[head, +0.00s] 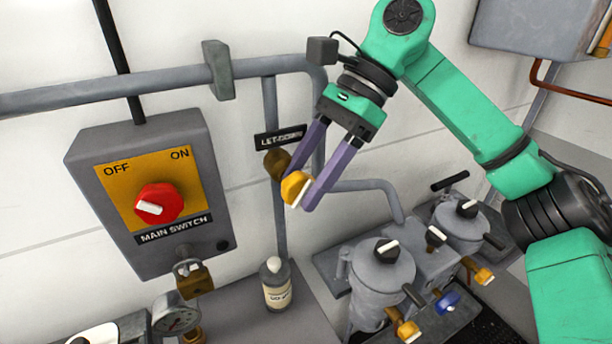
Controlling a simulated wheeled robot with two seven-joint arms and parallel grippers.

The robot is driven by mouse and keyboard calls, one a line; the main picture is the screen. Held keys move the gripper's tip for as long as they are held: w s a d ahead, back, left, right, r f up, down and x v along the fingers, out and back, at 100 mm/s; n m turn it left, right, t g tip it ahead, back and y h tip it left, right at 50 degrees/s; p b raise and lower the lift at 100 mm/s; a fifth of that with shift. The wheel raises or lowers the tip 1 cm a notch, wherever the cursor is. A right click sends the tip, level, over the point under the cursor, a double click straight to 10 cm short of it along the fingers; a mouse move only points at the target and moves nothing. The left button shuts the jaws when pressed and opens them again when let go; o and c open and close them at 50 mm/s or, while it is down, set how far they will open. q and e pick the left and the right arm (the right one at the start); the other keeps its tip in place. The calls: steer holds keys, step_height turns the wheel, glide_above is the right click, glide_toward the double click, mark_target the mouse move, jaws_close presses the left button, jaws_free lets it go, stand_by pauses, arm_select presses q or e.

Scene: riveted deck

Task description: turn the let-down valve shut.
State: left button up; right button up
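The let-down valve has a yellow knob (294,186) with a white pointer mark, on a brown body (276,163) set in a grey vertical pipe. A black plate reading LET-DOWN (280,138) is just above it. My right gripper (299,189) reaches down from the upper right. Its two purple fingers lie on either side of the yellow knob and appear closed against it, with no clear gap. The fingers hide part of the knob's edge. The white mark runs steeply, slightly tilted in the picture. My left gripper is not in view.
A grey main switch box (88,168) with a red knob (159,203) is on the wall at left. A padlock (193,278), a gauge (177,318) and a bottle (276,284) are below. Grey filter housings (381,275) with several valves stand at lower right.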

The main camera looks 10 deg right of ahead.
steer(key=p+v, duration=0.5)
steer(key=v, duration=0.9)
steer(key=shift+d+r+p, duration=0.2)
steer(key=shift+p, duration=0.15)
